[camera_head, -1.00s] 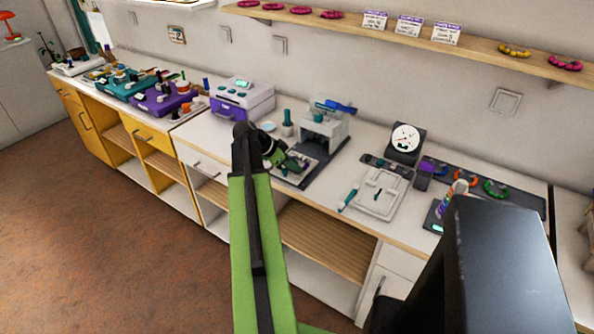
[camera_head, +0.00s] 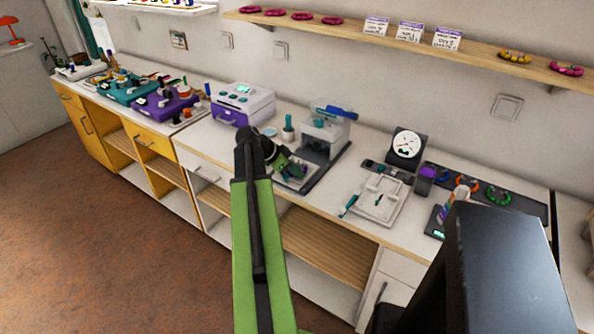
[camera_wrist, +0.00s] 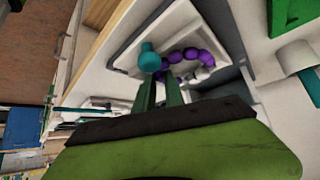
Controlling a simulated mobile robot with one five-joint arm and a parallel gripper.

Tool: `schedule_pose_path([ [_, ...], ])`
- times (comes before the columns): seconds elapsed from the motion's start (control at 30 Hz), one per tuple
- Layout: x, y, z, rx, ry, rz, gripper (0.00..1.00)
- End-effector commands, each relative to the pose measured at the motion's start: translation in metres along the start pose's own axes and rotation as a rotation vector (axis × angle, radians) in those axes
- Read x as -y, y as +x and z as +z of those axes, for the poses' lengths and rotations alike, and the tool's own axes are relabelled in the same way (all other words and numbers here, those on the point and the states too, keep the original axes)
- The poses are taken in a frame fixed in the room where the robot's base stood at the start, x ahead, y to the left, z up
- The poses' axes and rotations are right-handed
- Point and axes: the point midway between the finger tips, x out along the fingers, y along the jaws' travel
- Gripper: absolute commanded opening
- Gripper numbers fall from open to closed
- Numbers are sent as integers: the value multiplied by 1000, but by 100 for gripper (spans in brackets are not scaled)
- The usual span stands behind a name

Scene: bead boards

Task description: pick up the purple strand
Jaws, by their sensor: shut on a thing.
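The purple strand (camera_wrist: 188,54) shows in the wrist view as a curve of round purple beads, with a round teal piece (camera_wrist: 150,60) at its near end. It lies over a pale tray (camera_wrist: 215,35). My gripper (camera_wrist: 160,84) has its two dark green fingers close together just below the teal piece, and it is shut on this end of the strand. The fingers hide the exact contact. In the head view my gripper (camera_head: 290,166) is low over the small tray on the bench, and the strand is too small to make out clearly.
A white press-like machine (camera_head: 326,132) stands just behind my gripper. A white and purple box (camera_head: 243,103) is to its left. A white tray (camera_head: 366,208), a dial (camera_head: 407,145) and a dark board with coloured rings (camera_head: 527,203) are to the right.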

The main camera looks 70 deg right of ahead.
Motion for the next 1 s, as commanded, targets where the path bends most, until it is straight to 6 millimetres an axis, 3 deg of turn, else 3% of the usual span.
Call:
schedule_pose_path([
  [0.4,0,-32,-28,0,0,0,0],
  [0.67,-33,-38,-49,0,2,1,0],
  [1.0,-94,-51,-94,-1,2,2,0],
])
